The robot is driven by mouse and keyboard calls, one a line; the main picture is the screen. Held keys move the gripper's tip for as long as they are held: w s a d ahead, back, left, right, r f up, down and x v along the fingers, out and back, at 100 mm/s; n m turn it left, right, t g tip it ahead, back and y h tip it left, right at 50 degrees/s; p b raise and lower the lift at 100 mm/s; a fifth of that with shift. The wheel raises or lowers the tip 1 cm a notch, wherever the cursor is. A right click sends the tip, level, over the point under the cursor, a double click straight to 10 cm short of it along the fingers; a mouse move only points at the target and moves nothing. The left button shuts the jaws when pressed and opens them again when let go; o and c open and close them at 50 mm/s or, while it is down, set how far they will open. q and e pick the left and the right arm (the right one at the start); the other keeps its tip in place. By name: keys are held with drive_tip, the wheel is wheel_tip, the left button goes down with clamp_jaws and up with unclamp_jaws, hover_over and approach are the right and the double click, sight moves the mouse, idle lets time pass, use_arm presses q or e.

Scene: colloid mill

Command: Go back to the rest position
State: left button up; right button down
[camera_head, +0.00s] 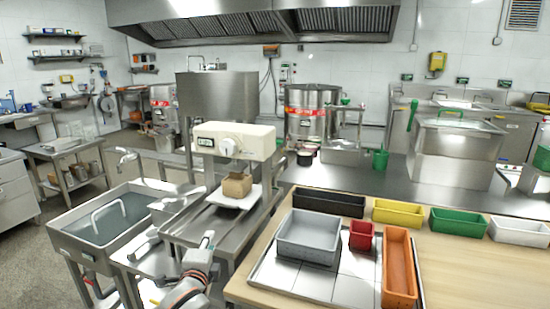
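My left gripper (207,241) reaches in from the bottom of the view, with my grey and orange arm behind it. It is in front of the steel tray under the white-topped machine (235,141). It looks apart from the brown box (237,186) that sits on a white plate (233,198) below that machine's head. Its fingers are small and seen from behind, so I cannot tell whether they are open or shut. Nothing clearly shows in them. My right gripper is not in view.
A wooden table (470,270) at right bears a grey bin (308,238), a red bin (361,236), an orange bin (399,265) and a row of coloured bins at its back. A steel sink (110,222) stands at left. Open floor (30,255) shows at far left.

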use_arm(q)
drive_tip(key=s+f+n+g+h, duration=0.25)
drive_tip(key=s+f+n, duration=0.45)
drive_tip(key=s+f, duration=1.25)
drive_tip(key=s+f+n+g, duration=0.1)
drive_tip(key=s+f+n, duration=0.1)
drive_tip(key=s, duration=0.4)
drive_tip(key=s+f+n, duration=0.2)
drive_tip(key=s+f, duration=0.1)
drive_tip(key=s, duration=0.4)
drive_tip(key=s+a+f+n+g+p, duration=0.1)
drive_tip(key=s+f+n, duration=0.2)
drive_tip(key=s, duration=0.4)
drive_tip(key=shift+s+f+g+h, duration=0.25)
drive_tip(key=shift+f+g+h, duration=0.1)
drive_tip(key=shift+h, duration=0.1)
drive_tip(key=shift+a, duration=0.15)
